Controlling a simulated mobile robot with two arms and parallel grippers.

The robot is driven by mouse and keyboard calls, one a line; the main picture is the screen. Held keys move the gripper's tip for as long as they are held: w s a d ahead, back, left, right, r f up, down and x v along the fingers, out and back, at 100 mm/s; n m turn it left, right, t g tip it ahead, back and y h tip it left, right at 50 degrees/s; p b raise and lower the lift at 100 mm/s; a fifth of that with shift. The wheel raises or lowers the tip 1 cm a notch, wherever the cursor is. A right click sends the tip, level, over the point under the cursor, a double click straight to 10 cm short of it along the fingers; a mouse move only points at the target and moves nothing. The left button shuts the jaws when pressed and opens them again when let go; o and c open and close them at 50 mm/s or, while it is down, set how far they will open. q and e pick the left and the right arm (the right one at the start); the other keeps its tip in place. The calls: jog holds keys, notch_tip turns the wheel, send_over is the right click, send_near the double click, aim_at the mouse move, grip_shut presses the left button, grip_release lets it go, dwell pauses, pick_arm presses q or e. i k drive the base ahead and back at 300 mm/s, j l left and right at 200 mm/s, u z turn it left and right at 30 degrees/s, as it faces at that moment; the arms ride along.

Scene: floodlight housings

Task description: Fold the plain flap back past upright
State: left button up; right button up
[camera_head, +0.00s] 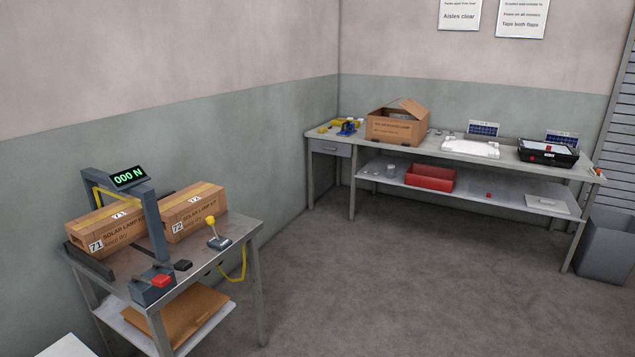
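An open brown cardboard carton (393,132) stands on the far workbench, left of its middle. Its near side carries dark print. A flap (414,107) stands up slantwise at its right end, and other flap edges show along its top. It is too small to tell which flap is plain or how far each is folded. The carton's inside is mostly hidden. Neither of my grippers is in view.
The far workbench (465,158) also bears a white housing (470,149), a black case (547,153) and a blue tape dispenser (347,128). A red bin (430,178) sits on its lower shelf. A nearer table (220,257) holds two taped cartons. The floor between is clear.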

aim_at(411, 106)
jog(key=i+z, duration=0.15)
jog(key=i, duration=0.4)
jog(key=i+z, duration=0.1)
jog(key=i, duration=0.45)
jog(key=i+j+z, duration=0.15)
jog(key=i, duration=0.4)
jog(key=i+j+z, duration=0.15)
jog(key=i, duration=0.35)
jog(key=i+j+z, duration=0.1)
jog(key=i, duration=0.4)
jog(key=i+j+z, duration=0.1)
jog(key=i, duration=0.35)
jog(key=i+j+z, duration=0.1)
jog(key=i, duration=0.35)
jog(key=i+j+z, duration=0.15)
jog(key=i+j, duration=0.15)
jog(key=i, duration=0.2)
jog(key=i+j, duration=0.2)
jog(key=j, duration=0.2)
jog(key=i+j, duration=0.2)
jog(key=j, duration=0.2)
